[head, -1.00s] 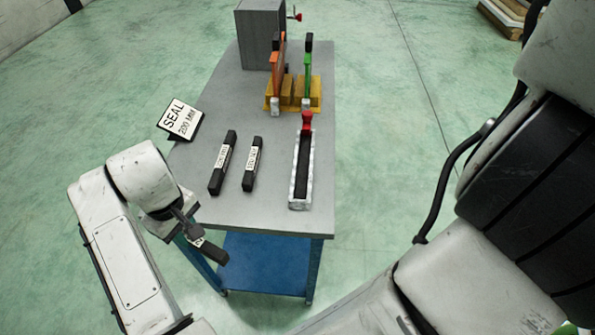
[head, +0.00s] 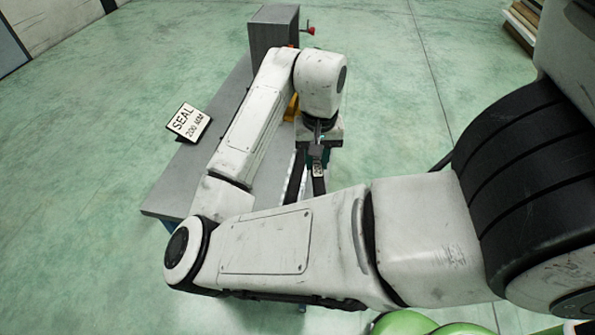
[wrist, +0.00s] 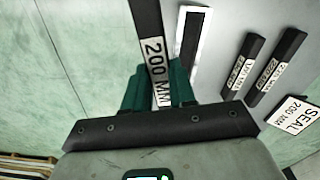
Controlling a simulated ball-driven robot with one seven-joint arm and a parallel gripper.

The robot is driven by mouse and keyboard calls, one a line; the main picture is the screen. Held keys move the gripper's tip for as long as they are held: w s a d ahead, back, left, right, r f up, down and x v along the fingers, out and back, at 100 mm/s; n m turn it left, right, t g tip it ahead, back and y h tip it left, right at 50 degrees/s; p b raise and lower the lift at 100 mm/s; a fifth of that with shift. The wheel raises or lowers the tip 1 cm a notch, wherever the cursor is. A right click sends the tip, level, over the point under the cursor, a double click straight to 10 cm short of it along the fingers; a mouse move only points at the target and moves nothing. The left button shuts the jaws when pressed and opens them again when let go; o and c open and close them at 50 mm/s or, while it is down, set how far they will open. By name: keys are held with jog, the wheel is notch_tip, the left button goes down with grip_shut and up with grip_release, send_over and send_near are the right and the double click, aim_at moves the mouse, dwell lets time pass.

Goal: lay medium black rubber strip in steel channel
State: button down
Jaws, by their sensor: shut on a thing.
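My gripper (head: 318,154) is shut on a black rubber strip (head: 319,183) with a white label. In the wrist view its green fingers (wrist: 160,86) pinch the strip (wrist: 147,28) at the label, which reads 200 MM. The steel channel (wrist: 204,42) is a pale, narrow trough with a dark inside, just right of the held strip in the wrist view. The strip is beside the channel there, not in line over it; its height above the table is hard to tell. In the head view my arm hides most of the channel.
Two other labelled black strips (wrist: 243,62) (wrist: 277,66) lie on the grey table (head: 180,188), right of the channel in the wrist view. A sign (head: 188,122) reads SEAL 200 MM. A grey block (head: 273,27) stands at the table's far end.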

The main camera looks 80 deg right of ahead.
jog(key=s+d+r+m, duration=0.1)
jog(key=s+r+m, duration=0.15)
jog(key=s, duration=0.35)
jog(key=w+d+f, duration=0.1)
jog(key=w, duration=0.1)
jog(key=w+d+f, duration=0.1)
jog(key=w+f, duration=0.1)
jog(key=w, duration=0.1)
jog(key=w+d+f, duration=0.1)
jog(key=w, duration=0.1)
jog(key=shift+w+d+f, duration=0.15)
jog(key=shift+d+f, duration=0.05)
jog(key=shift+d, duration=0.2)
jog(key=b, duration=0.3)
send_over(289, 175)
jog(key=s+d, duration=0.2)
notch_tip(289, 175, down, 6)
jog(key=shift+s+r, duration=0.1)
jog(key=shift+r, duration=0.1)
jog(key=shift+w+d+f, duration=0.1)
jog(key=shift+w+f, duration=0.1)
jog(key=shift+f, duration=0.5)
jog(key=shift+f+p, duration=0.35)
jog(key=shift+f, duration=0.65)
jog(key=shift+f, duration=0.25)
